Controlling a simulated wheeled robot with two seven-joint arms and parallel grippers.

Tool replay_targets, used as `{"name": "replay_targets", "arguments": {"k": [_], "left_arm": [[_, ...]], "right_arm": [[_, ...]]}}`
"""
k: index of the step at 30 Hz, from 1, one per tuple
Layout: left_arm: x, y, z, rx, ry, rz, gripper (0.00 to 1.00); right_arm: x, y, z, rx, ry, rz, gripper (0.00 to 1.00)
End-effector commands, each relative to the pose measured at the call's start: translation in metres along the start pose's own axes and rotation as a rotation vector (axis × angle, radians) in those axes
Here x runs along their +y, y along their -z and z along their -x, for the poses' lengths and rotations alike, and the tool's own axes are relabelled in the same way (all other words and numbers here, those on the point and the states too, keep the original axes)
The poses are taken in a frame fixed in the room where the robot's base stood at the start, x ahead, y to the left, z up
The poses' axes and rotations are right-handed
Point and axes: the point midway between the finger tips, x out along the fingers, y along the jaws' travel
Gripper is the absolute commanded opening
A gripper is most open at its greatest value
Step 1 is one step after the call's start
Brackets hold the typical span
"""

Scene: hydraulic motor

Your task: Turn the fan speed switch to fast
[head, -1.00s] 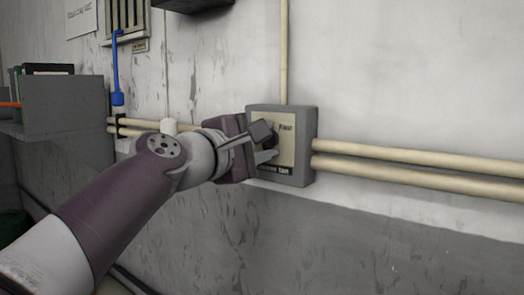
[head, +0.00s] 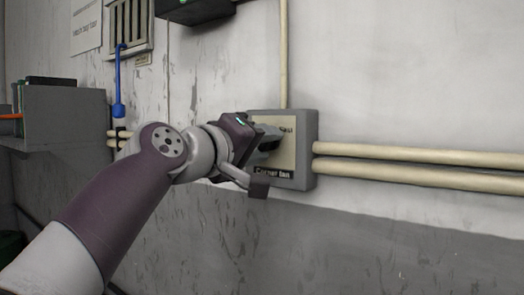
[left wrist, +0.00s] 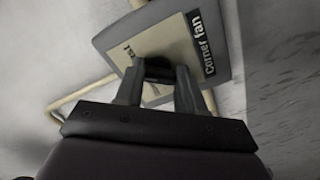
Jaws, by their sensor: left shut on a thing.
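The fan switch is a grey wall box (head: 309,155) with a cream face plate. A black label (head: 272,173) at the plate's bottom reads "Corner fan", clearer in the left wrist view (left wrist: 200,45). Lettering at the plate's upper right is partly covered. My left gripper (head: 265,143) is at the plate, its wrist rolled. In the left wrist view its two fingers (left wrist: 158,88) are shut on the dark switch knob (left wrist: 158,68) between their tips. The knob's exact setting is hidden by the fingers. My right gripper is out of view.
Two cream pipes (head: 420,165) run along the wall to the right of the box, and one rises above it (head: 283,60). A grey shelf (head: 68,118) stands at the left, near a blue-handled item (head: 119,85). A dark box (head: 195,10) is above.

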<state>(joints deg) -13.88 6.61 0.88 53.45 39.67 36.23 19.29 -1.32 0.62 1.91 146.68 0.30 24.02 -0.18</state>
Motion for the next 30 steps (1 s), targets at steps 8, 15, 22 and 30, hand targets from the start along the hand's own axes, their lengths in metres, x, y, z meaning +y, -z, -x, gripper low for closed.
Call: {"name": "replay_targets", "arguments": {"k": [8, 15, 22, 30], "left_arm": [[0.0039, 0.0037, 0.0021, 0.013, -0.008, -0.119, 0.08], [0.0053, 0.0045, 0.0028, 0.015, -0.009, -0.158, 0.08], [0.0061, 0.0048, 0.0031, 0.016, -0.01, -0.163, 0.08], [0.0057, 0.0043, 0.0029, 0.014, -0.01, -0.162, 0.64]], "right_arm": [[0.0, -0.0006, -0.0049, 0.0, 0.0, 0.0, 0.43], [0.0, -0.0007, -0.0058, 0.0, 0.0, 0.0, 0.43], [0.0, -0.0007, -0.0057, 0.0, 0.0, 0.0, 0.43], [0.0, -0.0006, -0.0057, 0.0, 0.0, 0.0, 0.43]]}}
